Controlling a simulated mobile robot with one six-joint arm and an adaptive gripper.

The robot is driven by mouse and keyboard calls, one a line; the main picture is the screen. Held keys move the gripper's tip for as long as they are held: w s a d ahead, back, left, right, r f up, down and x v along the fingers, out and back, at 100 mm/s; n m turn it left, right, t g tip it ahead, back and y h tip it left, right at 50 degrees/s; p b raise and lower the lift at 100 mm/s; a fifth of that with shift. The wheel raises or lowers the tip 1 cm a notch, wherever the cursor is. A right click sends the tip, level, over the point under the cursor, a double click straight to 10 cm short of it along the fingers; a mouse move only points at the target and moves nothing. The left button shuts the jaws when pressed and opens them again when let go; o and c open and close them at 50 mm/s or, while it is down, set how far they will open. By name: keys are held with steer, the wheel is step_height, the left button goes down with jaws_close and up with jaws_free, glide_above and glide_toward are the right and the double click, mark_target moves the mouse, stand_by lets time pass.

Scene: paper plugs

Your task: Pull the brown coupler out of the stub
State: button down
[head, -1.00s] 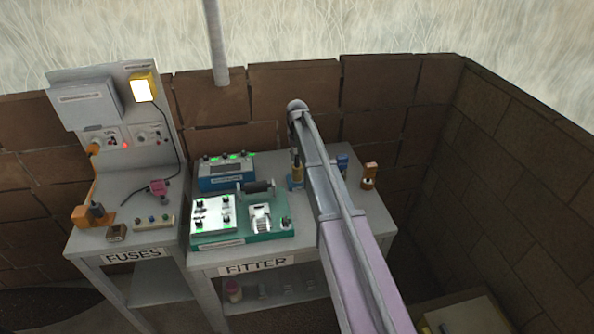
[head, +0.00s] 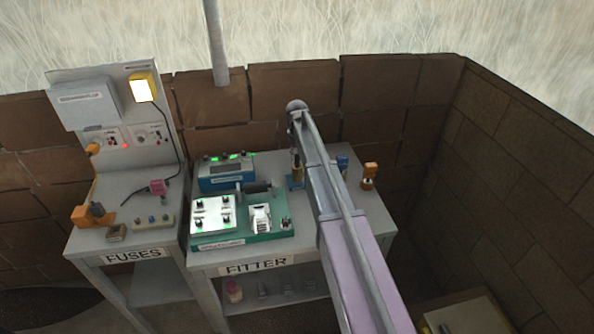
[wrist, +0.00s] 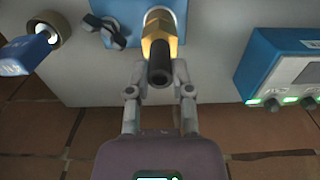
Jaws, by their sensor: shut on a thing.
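The brown coupler (wrist: 159,40) is a brass-brown fitting with a black tube end pointing toward the wrist camera. It sits at the pale stub (wrist: 160,14) on a blue base (wrist: 178,8); how deep it is seated I cannot tell. My gripper (wrist: 160,84) is shut on the coupler, one finger on each side of it. In the head view the coupler (head: 297,169) stands upright on its small blue base (head: 294,184), just left of my arm, and my fingers there are hard to make out.
A black wing knob (wrist: 112,32) is on the blue base beside the coupler. A blue meter box (head: 226,172) and a green fixture (head: 262,236) stand to the left on the fitter bench. A blue plug (head: 342,162) and an orange-brown piece (head: 370,174) stand to the right. A brick wall is behind.

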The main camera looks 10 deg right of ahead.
steer(key=shift+r+p, duration=2.35)
steer(key=shift+p, duration=0.05)
stand_by(1.4)
steer(key=shift+r+p, duration=1.4)
steer(key=shift+r, duration=0.05)
steer(key=shift+s+f, duration=0.1)
